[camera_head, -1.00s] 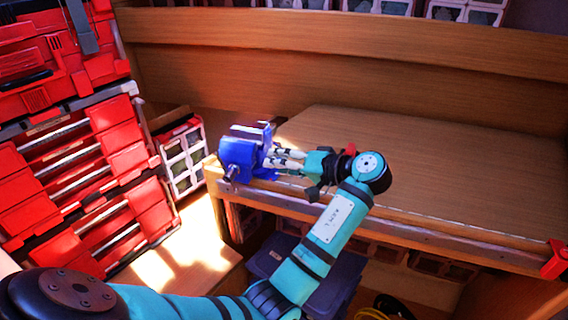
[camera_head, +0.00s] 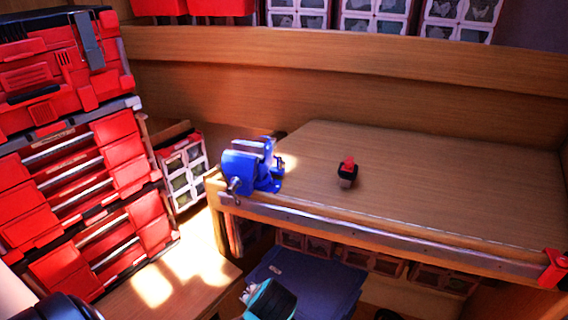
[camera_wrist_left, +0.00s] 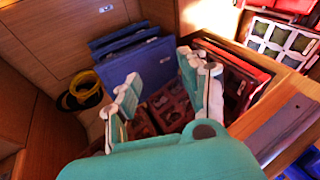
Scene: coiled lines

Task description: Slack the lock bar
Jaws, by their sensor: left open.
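The blue vise (camera_head: 250,168) stands on the left front corner of the wooden bench. A small metal bar or handle (camera_head: 233,185) shows at its front; its exact setting is too small to tell. The vise's jaws face up, and I see nothing clearly held between them. My left gripper (camera_wrist_left: 160,88) is open and empty in the left wrist view, with two teal and white fingers spread apart. In the head view only part of my left arm's end shows at the bottom, below the bench edge and apart from the vise. My right gripper is not in view.
A small red and black object (camera_head: 347,172) lies on the bench top (camera_head: 440,190), which is otherwise mostly clear. A red clamp (camera_head: 554,268) sits at the right front edge. Red drawers (camera_head: 90,170) stand at left.

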